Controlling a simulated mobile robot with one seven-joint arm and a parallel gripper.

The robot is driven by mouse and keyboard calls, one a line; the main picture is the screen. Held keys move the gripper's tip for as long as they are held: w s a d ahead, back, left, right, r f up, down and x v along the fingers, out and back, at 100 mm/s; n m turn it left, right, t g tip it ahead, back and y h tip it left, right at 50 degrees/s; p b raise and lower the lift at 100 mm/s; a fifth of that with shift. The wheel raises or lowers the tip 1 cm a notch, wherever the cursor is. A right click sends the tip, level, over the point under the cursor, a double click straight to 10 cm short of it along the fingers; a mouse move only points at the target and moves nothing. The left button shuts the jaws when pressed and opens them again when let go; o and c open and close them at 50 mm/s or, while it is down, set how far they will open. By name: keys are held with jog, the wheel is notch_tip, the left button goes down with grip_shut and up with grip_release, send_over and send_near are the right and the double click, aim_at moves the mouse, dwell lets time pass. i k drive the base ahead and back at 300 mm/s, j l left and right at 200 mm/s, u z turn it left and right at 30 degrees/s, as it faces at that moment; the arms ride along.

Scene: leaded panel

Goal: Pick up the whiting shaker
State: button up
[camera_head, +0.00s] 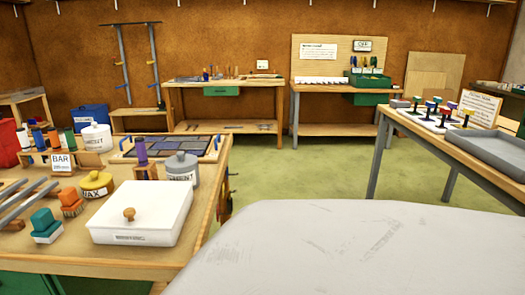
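I cannot make out a thing clearly labelled whiting. On the left bench (75,262) stand a white lidded pot (96,134) and a grey lidded pot (181,166), both with dark lettering that I cannot read surely. A purple-topped cylinder (140,151) stands in a wooden holder. I cannot tell whether any of these is the whiting shaker. My gripper is not in view.
A white box with a wooden knob (140,222) sits near the bench's front, beside a yellow WAX pot (96,184) and colored blocks (46,226). A dark panel in a wooden frame (172,146) lies behind. The right bench (408,125) holds a grey tray (490,152). Green floor (270,172) is clear between.

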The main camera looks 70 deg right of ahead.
aim_at(60, 130)
jog(key=i+z, duration=0.2)
jog(key=z, duration=0.15)
jog(key=i+j+z, duration=0.15)
jog(key=z, duration=0.2)
jog(key=i+j+z, duration=0.15)
jog(key=z, duration=0.25)
jog(key=i, duration=0.1)
